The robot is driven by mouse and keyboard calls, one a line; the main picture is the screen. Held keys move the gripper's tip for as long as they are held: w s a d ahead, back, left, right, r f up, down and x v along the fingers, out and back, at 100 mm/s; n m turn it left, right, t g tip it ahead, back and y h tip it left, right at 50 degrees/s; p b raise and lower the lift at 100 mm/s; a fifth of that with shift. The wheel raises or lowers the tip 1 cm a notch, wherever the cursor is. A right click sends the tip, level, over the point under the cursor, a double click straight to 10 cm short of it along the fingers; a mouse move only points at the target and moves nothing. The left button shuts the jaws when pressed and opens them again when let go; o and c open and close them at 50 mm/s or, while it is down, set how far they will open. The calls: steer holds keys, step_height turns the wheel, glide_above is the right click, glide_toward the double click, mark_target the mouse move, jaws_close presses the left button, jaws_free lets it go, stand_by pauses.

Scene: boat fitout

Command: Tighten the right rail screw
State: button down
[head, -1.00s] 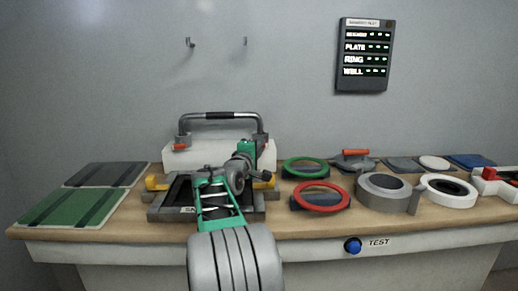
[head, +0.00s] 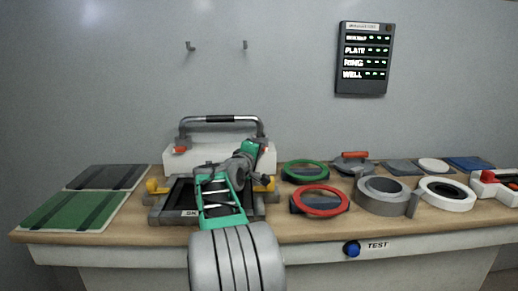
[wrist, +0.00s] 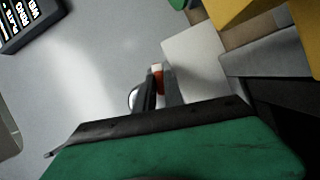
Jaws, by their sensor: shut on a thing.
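The grab rail (head: 221,119), a grey bar with a dark middle grip, stands on a white block (head: 215,158) at the back of the bench. An orange-red screw handle (head: 181,149) shows at its left foot. My arm reaches to the right foot of the rail and hides the right rail screw in the head view. In the wrist view my gripper (wrist: 160,78) is shut on a small red part (wrist: 159,82), which appears to be the right screw's handle. Most of it is hidden between the fingers.
A dark framed well (head: 180,203) lies in front of the block, with yellow parts (head: 155,187) at its sides. Green (head: 305,171) and red (head: 320,201) rings, a grey ring (head: 384,189) and a white ring (head: 447,191) sit to the right. A green plate (head: 70,209) lies left.

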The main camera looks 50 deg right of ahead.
steer(key=m, duration=0.1)
steer(key=m+y+p, duration=0.1)
steer(key=m, duration=0.1)
steer(key=shift+s+r+y, duration=0.1)
steer(key=shift+r+y, duration=0.15)
steer(key=shift+y, duration=0.05)
steer(key=shift+s+d+f+m+t+y+p, duration=0.15)
steer(key=shift+m+t+y+p, duration=1.2)
steer(key=shift+m, duration=1.7)
steer(key=shift+s+d+m+t+y+p, duration=0.25)
steer(key=shift+m+t+y+p, duration=0.55)
steer(key=shift+m+t, duration=1.6)
steer(key=shift+s+d+f+m+t+y+p, duration=0.15)
steer(key=shift+m+t+y+p, duration=0.95)
steer(key=shift+m, duration=2.65)
steer(key=shift+r, duration=0.1)
steer(key=c, duration=1.4)
jaws_free()
steer(key=shift+c, duration=0.2)
